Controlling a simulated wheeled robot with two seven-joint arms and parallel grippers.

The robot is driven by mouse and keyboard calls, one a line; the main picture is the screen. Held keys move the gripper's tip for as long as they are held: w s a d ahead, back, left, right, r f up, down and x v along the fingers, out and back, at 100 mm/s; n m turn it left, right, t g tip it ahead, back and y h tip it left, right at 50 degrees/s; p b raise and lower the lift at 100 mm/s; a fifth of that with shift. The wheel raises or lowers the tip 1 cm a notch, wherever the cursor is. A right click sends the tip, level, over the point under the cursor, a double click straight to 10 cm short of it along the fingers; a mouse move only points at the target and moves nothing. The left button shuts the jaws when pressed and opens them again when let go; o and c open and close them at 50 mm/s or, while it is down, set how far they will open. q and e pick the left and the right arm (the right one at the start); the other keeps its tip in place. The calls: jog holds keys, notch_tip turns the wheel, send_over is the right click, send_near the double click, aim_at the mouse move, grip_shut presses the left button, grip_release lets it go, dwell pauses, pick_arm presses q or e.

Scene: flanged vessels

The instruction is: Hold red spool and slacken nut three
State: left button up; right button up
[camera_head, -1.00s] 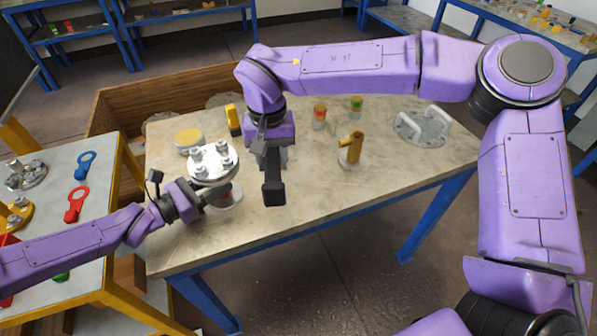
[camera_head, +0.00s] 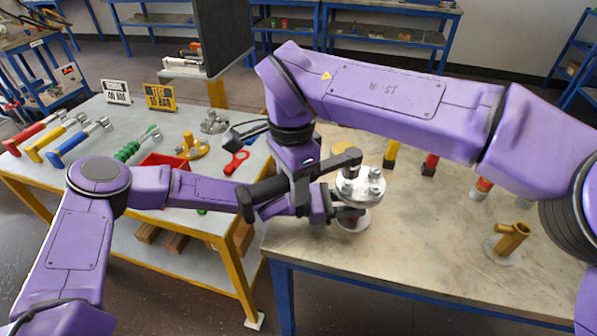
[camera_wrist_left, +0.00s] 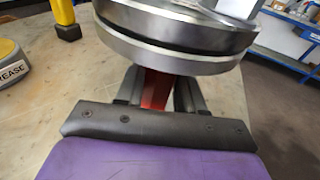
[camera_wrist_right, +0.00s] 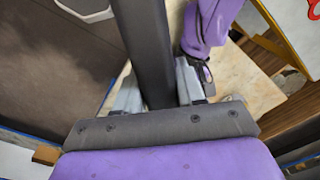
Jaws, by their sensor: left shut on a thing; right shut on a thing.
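The flanged vessel (camera_head: 367,192) has a round steel top with several bolts and nuts; I cannot make out which is nut three. Its red spool (camera_wrist_left: 155,88) is a narrow red neck below the flange in the left wrist view. My left gripper (camera_head: 338,213) is shut on this spool; its arm passes behind my right gripper. My right gripper (camera_head: 300,188) is shut on a dark bar-like tool (camera_wrist_right: 150,55), whose far end (camera_head: 348,160) lies at the left nuts of the flange. Whether it sits on a nut is unclear.
A brass pipe piece (camera_head: 511,240) stands on the table (camera_head: 420,250) to the right. Yellow and red black-tipped things lie behind the flange.

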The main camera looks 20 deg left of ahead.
jog(key=shift+f, duration=0.8)
jog(key=shift+f, duration=0.1)
notch_tip(320, 180, down, 2)
jog(key=shift+f, duration=0.2)
jog(key=shift+s+d, duration=0.1)
jog(key=s+d+r+n, duration=0.3)
jog(key=d+r+n, duration=0.2)
jog(key=shift+d+n, duration=0.15)
jog(key=shift+n, duration=0.15)
dwell(0.6)
jog(key=shift+s, duration=0.1)
dwell(0.3)
